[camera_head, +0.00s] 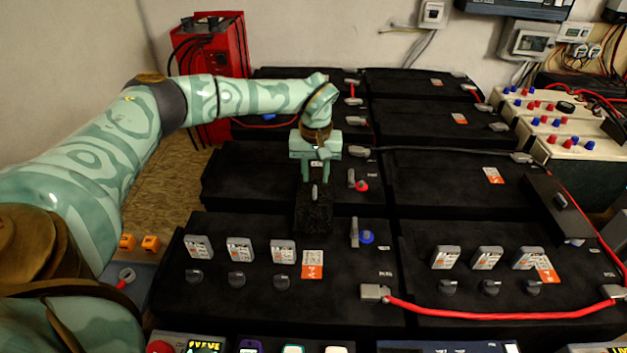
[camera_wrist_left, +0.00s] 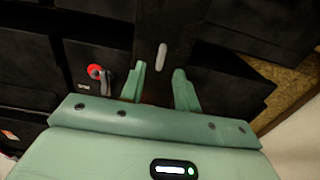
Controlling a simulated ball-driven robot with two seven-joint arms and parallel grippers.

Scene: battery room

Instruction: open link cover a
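A black link cover (camera_head: 312,215) with a small grey handle (camera_head: 314,192) bridges two rows of black batteries, left of the middle in the head view. It is closed. My left gripper (camera_head: 316,177) is above it, pointing down, with its fingers apart. In the left wrist view the handle (camera_wrist_left: 161,56) lies just beyond the open fingertips (camera_wrist_left: 159,75), in line with the gap, and nothing is held. A second black link cover (camera_head: 560,207) with a grey handle sits at the right. No letter is readable on either cover. My right gripper is not in view.
A red cable (camera_head: 480,314) runs along the front batteries. Red (camera_head: 362,186) and blue (camera_head: 367,237) terminal caps lie just right of the left cover. Several grey-labelled modules (camera_head: 240,249) and black knobs stand in front. A red cabinet (camera_head: 215,50) stands behind my left arm.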

